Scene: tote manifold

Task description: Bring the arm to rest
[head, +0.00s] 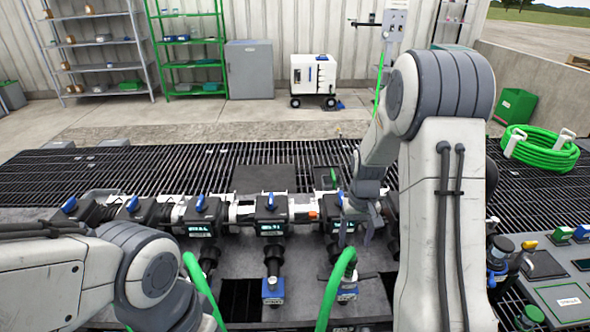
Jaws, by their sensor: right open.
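My right arm (448,190) rises at the right of the head view and bends down toward the manifold. My right gripper (357,238) points downward with its fingers apart, in front of the right part of the manifold. It appears empty. I cannot tell whether the fingertips touch anything. My left arm (150,265) reaches in from the lower left. Its gripper is out of view. The manifold (245,212) runs across the middle, with black valve bodies, blue handles and small lit displays. My right arm hides part of its right end.
Green hoses (334,290) rise near blue-based fittings (273,290) in front of the manifold. A coiled green hose (543,150) lies at the right. A grey panel (562,300) is at the lower right. Dark grating (130,165) behind the manifold is mostly clear. Shelves (100,65) and a white cart (313,75) stand farther back.

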